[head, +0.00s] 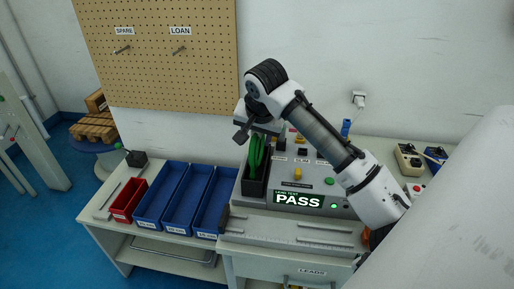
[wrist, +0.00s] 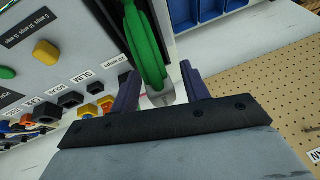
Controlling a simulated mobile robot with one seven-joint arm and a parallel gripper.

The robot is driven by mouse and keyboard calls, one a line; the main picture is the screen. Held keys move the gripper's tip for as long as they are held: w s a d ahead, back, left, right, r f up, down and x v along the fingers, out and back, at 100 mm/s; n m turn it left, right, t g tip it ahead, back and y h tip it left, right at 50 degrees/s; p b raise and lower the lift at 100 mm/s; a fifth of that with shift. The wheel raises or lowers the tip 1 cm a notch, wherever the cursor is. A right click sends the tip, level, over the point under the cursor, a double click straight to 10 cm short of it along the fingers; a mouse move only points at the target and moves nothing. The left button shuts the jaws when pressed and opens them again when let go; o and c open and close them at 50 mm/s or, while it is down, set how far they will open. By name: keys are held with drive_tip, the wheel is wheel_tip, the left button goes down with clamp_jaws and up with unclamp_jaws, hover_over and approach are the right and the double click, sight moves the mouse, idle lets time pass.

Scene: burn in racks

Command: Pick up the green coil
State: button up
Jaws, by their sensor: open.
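The green coil (head: 257,150) stands upright in a dark, narrow bin (head: 254,188) at the left end of the grey test panel. My gripper (head: 257,129) is directly above the coil, pointing down. In the wrist view the green coil (wrist: 145,45) lies just beyond the fingers, and a pale end of it reaches toward the gap between them. My gripper (wrist: 158,87) is open, with one dark finger on each side of that gap. I cannot tell whether a finger touches the coil.
A red bin (head: 127,199) and several blue bins (head: 187,197) stand left of the dark bin. The test panel (head: 318,183) with buttons and a PASS display (head: 298,200) is to the right. A pegboard (head: 155,55) hangs behind on the wall.

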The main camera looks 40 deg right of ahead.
drive_tip(key=shift+w+d+f, duration=0.1)
drive_tip(key=shift+w+f, duration=0.1)
drive_tip(key=shift+f, duration=0.25)
clamp_jaws()
drive_tip(key=shift+r, duration=0.1)
